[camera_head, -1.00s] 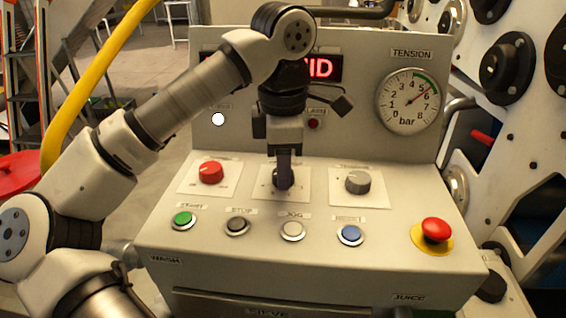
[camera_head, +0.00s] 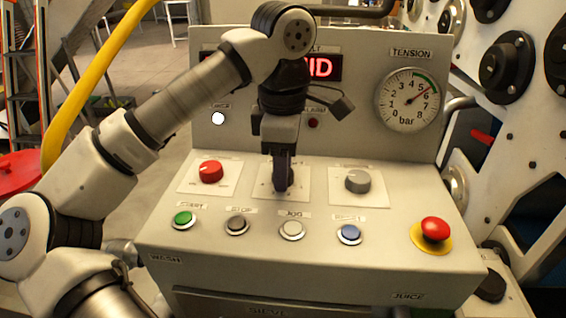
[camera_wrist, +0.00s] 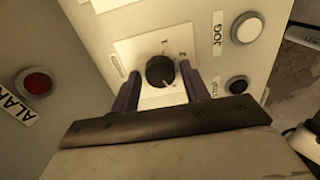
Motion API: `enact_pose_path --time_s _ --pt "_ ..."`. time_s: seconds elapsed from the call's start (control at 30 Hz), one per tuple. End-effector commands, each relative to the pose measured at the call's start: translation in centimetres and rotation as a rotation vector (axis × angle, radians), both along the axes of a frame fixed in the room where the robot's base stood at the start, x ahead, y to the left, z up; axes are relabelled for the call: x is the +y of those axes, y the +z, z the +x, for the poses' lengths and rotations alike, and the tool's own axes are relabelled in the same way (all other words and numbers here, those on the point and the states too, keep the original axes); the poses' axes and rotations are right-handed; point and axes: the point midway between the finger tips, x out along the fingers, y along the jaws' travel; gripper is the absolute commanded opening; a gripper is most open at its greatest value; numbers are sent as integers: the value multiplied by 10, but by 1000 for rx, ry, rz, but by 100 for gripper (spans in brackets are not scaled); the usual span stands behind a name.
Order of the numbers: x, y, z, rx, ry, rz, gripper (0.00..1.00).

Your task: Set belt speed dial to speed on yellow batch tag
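The middle dial, a black knob (camera_wrist: 160,71) on a white plate (camera_head: 262,192), sits on the sloped panel between the red and grey knobs. In the wrist view, scale numbers 1 and 2 show beside it. My gripper (camera_head: 283,186) points down over this dial and hides most of it in the head view. In the wrist view my gripper (camera_wrist: 158,88) has one finger on each side of the knob, with the left finger somewhat apart from it. Whether the right finger touches it is unclear. The yellow batch tag is not seen.
A red knob (camera_head: 210,171) and a grey knob (camera_head: 357,181) flank the dial. Below are green (camera_head: 184,218), dark, white and blue (camera_head: 349,234) buttons, and a red emergency stop (camera_head: 436,229). A partly hidden red display (camera_head: 321,67) and a tension gauge (camera_head: 408,100) stand behind.

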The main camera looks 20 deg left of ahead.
Motion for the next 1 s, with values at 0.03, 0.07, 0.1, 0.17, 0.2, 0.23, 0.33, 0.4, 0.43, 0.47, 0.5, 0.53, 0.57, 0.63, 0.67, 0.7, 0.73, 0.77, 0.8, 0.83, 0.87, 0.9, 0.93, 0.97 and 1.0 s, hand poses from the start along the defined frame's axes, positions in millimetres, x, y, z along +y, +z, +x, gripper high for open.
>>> enact_pose_path --time_s 0.03,0.07,0.1,0.17,0.2,0.23,0.33,0.4,0.43,0.47,0.5,0.53,0.57,0.63,0.67,0.7,0.73,0.77,0.8,0.83,0.87,0.9,0.93,0.97,1.0 --pt "0 0 0 0 0 0 52" --pt "0 0 0 1 0 0 56" --pt "0 0 0 1 0 1 56" --pt "0 0 0 1 1 1 56" --pt "0 0 0 1 1 1 56" --pt "0 0 0 1 1 1 56" --pt "0 0 0 2 1 0 56" --pt "0 1 0 2 1 0 56" --pt "0 2 0 2 1 0 56" --pt "0 4 0 2 1 0 56" --pt "0 6 0 2 1 0 56" --pt "0 9 0 2 1 0 56" --pt "0 12 0 2 1 0 56" --pt "0 20 0 1 1 2 56" --pt "0 24 0 1 2 2 56" --pt "0 29 0 1 2 2 56" --pt "0 34 0 1 2 2 56" --pt "0 39 0 1 2 2 56" --pt "0 46 0 1 2 2 56" --pt "0 51 0 1 2 2 56" --pt "0 57 0 0 2 1 56" --pt "0 64 0 1 2 1 56" --pt "0 69 0 1 2 1 56" --pt "0 74 0 1 1 1 56" --pt "0 81 0 1 1 1 56"
